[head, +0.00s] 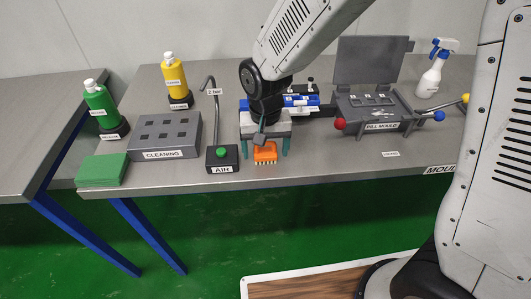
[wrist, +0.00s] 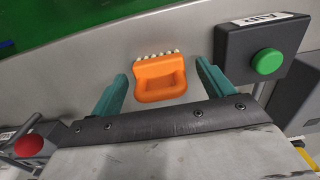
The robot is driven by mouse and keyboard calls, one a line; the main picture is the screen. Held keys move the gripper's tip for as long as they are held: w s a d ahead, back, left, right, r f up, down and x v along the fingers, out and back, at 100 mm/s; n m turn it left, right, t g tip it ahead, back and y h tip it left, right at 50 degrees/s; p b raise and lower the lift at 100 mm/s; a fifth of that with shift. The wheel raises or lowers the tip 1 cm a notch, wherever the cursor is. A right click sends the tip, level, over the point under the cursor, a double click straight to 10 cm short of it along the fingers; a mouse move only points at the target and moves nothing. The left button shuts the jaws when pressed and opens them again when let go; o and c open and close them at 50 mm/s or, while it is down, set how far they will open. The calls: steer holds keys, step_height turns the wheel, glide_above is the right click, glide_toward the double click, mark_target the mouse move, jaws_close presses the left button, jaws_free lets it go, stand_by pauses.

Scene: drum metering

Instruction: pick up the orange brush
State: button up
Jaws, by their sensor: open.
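The orange brush (head: 265,153) lies on the grey table near its front edge, its pale bristles toward the edge. In the wrist view the brush (wrist: 160,78) shows a looped orange handle and a row of bristles. My gripper (head: 265,152) is above the brush, with its teal fingers spread to either side of it. In the wrist view my gripper's fingertips (wrist: 160,72) stand apart with the brush between them, and gaps show on both sides. I cannot tell the height of the fingers over the table.
The AIR box (head: 222,158) with a green button stands close left of my gripper. The CLEANING block (head: 165,137), green cloths (head: 101,171) and bottles are farther left. The pill mould (head: 375,110) with its red ball handle (head: 340,124) is at right. A spray bottle (head: 431,78) stands behind it.

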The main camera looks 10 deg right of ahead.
steer(key=shift+f, duration=0.1)
steer(key=c, duration=1.1)
